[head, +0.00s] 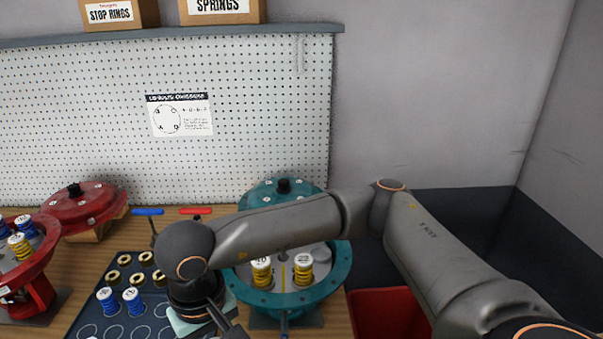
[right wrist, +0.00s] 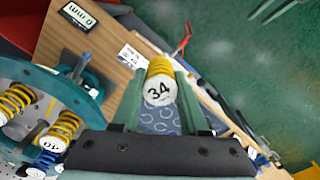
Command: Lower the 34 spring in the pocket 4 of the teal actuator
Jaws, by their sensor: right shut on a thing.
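The 34 spring (right wrist: 160,66), a yellow coil with a white cap marked 34, is clamped between the green fingers of my right gripper (right wrist: 158,94) in the right wrist view. The teal actuator (head: 341,272) stands in the middle of the bench in the head view, partly behind my right arm. Two yellow springs with white caps (head: 262,270) (head: 303,268) stand in it. In the right wrist view the teal actuator (right wrist: 62,85) is at the left, apart from the held spring, with yellow and blue springs inside. I cannot make out pocket 4. My left gripper is not in view.
A red actuator (head: 42,288) with springs stands at the left. A dark mat (head: 75,325) holds blue springs (head: 132,300) and several brass rings (head: 125,260). The teal lid (head: 258,194) and red lid (head: 85,205) lie behind. A red bin (head: 390,312) is at the right.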

